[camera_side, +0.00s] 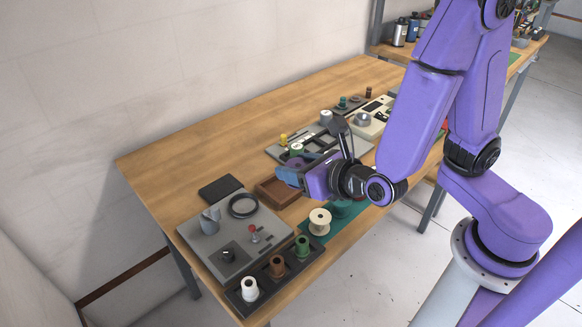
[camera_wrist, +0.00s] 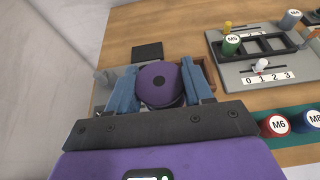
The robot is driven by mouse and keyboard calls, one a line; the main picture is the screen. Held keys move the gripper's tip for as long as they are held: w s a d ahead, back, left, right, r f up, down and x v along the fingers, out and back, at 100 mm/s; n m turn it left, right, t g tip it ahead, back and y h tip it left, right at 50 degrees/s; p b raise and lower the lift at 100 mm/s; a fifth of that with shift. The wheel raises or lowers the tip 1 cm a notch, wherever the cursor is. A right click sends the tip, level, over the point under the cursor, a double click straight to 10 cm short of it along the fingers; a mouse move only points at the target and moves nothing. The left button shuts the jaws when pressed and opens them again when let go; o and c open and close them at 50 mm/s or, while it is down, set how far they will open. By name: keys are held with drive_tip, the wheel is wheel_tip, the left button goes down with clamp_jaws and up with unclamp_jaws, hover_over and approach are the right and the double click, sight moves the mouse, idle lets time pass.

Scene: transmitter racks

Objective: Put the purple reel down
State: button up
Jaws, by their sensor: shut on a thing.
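The purple reel (camera_wrist: 161,83) sits between the two blue fingers of my gripper (camera_wrist: 160,90) in the wrist view, its round top facing the camera. My gripper is shut on it. In the side view my gripper (camera_side: 288,177) is over the middle of the bench, near a brown tray (camera_side: 277,192). The reel cannot be made out clearly there. In the wrist view the reel and fingers cover part of the grey panel and the brown tray (camera_wrist: 209,76). Whether the reel touches anything below is hidden.
A grey panel (camera_side: 206,254) with a black ring and a red-knobbed lever stands at the front left. White, brown and green reels stand in a dark rack (camera_side: 262,290). The bench's back left (camera_side: 190,158) is clear.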

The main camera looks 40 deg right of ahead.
drive_tip(key=w+d+r+m+h, duration=0.1)
drive_tip(key=w+d, duration=0.3)
drive_tip(key=d, duration=0.4)
drive_tip(key=w+d+r+m+h, duration=0.2)
drive_tip(key=w+d+r+h, duration=0.1)
drive_tip(key=d, duration=0.5)
drive_tip(key=shift+w+r+g, duration=0.4)
drive_tip(key=shift+w+r, duration=0.1)
drive_tip(key=shift+r, duration=0.1)
drive_tip(key=shift+a, duration=0.1)
